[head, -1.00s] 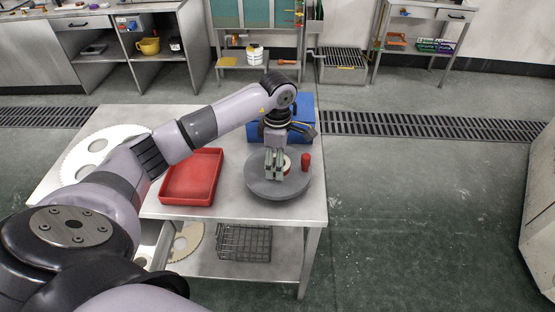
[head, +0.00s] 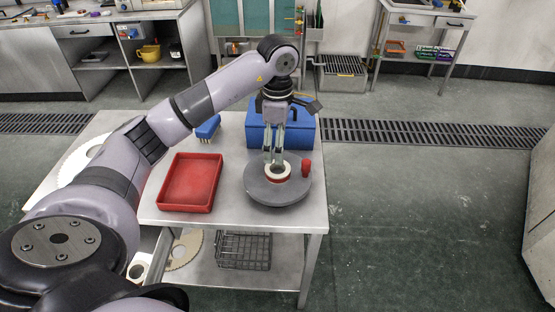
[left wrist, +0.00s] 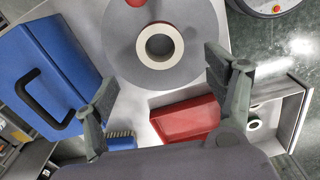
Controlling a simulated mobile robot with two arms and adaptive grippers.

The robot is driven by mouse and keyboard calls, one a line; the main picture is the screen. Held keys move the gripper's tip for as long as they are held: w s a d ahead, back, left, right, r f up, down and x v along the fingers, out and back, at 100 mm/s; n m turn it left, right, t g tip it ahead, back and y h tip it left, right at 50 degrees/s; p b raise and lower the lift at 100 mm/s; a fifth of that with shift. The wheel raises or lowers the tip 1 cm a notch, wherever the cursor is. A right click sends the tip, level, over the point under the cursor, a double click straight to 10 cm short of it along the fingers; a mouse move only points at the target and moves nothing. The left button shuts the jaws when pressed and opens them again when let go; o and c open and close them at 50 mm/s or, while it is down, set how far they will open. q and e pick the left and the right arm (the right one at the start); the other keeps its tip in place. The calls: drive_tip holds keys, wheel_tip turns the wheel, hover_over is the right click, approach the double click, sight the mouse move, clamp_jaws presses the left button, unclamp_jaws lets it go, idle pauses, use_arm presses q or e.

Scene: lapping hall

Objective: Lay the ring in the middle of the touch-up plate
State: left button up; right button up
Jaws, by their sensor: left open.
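The ring (head: 279,171), cream with a dark red outer edge, lies flat on the grey round touch-up plate (head: 270,196), near its middle. In the left wrist view the ring (left wrist: 160,46) shows whole, with grey plate surface (left wrist: 122,40) in its hole. My left gripper (head: 274,160) points down above the plate. Its two fingers stand wide apart in the left wrist view (left wrist: 160,82), with nothing between them. The fingers are clear of the ring there. My right gripper is out of view.
A small red knob-like piece (head: 306,168) stands at the plate's right edge. A red tray (head: 190,207) is left of the plate on the steel table (head: 232,207). A blue box (head: 300,134) and a blue brush (head: 208,127) are behind. A wire basket (head: 243,251) is on the shelf below.

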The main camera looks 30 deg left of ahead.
use_arm(q)
wheel_tip(320, 180, up, 4)
drive_tip(key=shift+f, duration=0.15)
idle(0.6)
